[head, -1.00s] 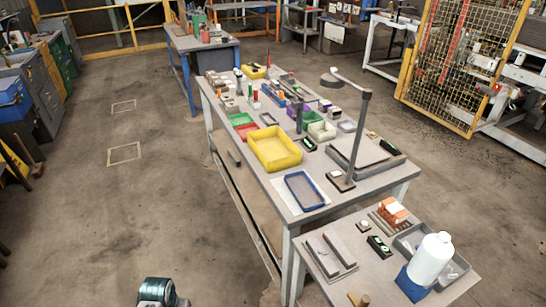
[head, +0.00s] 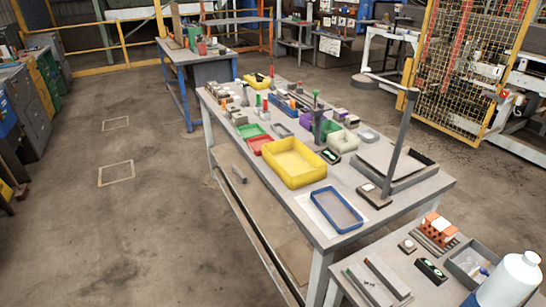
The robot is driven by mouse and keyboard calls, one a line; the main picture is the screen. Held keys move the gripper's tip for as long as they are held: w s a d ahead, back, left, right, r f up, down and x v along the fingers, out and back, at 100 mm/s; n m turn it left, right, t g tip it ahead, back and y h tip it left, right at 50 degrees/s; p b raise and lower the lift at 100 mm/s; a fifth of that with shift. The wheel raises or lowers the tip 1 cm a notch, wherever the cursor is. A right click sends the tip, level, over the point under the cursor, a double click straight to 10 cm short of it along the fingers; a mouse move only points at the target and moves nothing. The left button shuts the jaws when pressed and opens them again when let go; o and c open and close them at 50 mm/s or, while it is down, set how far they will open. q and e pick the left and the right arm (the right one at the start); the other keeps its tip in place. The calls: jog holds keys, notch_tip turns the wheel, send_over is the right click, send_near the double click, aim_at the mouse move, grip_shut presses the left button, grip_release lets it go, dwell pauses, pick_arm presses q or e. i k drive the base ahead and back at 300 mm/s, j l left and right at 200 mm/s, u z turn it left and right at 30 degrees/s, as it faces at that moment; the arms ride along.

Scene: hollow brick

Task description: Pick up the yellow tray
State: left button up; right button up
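The yellow tray (head: 293,164) is a large, shallow, empty-looking rectangular bin in the head view. It sits upright on the long grey workbench (head: 262,190), near the bench's left long edge, about the middle of the picture. A smaller yellow container (head: 256,81) stands at the far end of the same bench with dark items in it. Neither of my grippers shows in the head view.
A blue-rimmed tray (head: 337,209) lies in front of the yellow tray, and a red tray (head: 259,143) touches or nearly touches its far side. A lamp post (head: 398,145) rises at the right. Open floor (head: 130,225) lies left of the bench.

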aim_at(298, 166)
jog(key=i+j+z, duration=0.3)
jog(key=j+z, duration=0.35)
jog(key=i+j+z, duration=0.1)
jog(key=j+z, duration=0.2)
jog(key=j, duration=0.2)
